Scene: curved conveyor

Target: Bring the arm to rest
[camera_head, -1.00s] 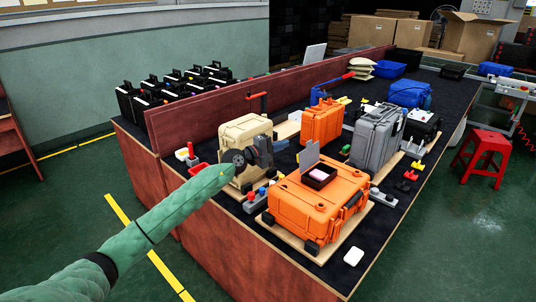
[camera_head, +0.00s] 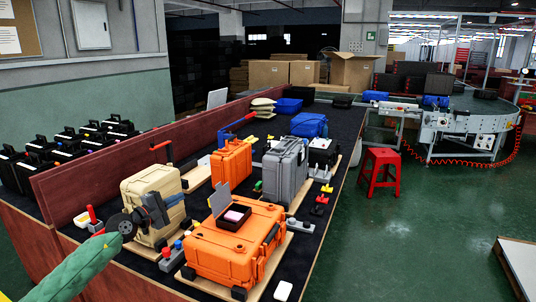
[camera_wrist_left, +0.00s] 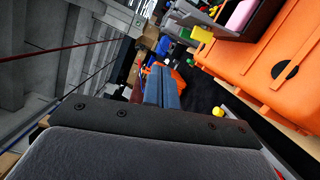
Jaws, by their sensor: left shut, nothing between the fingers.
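My left arm, in a green sleeve, comes in from the lower left in the head view. Its gripper (camera_head: 166,202) is shut and empty, and overlaps the front of a beige case (camera_head: 150,184) in the picture. I cannot tell whether it touches the case. In the left wrist view the two blue-grey fingers (camera_wrist_left: 162,88) lie together, with nothing between them. My right gripper is not in view.
An orange case (camera_head: 232,256) with a small dark open box on top stands right of the gripper. Another orange case (camera_head: 231,165) and a grey case (camera_head: 284,172) stand behind. A red board (camera_head: 110,172) edges the table. A red stool (camera_head: 380,172) and curved conveyor (camera_head: 470,122) are at right.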

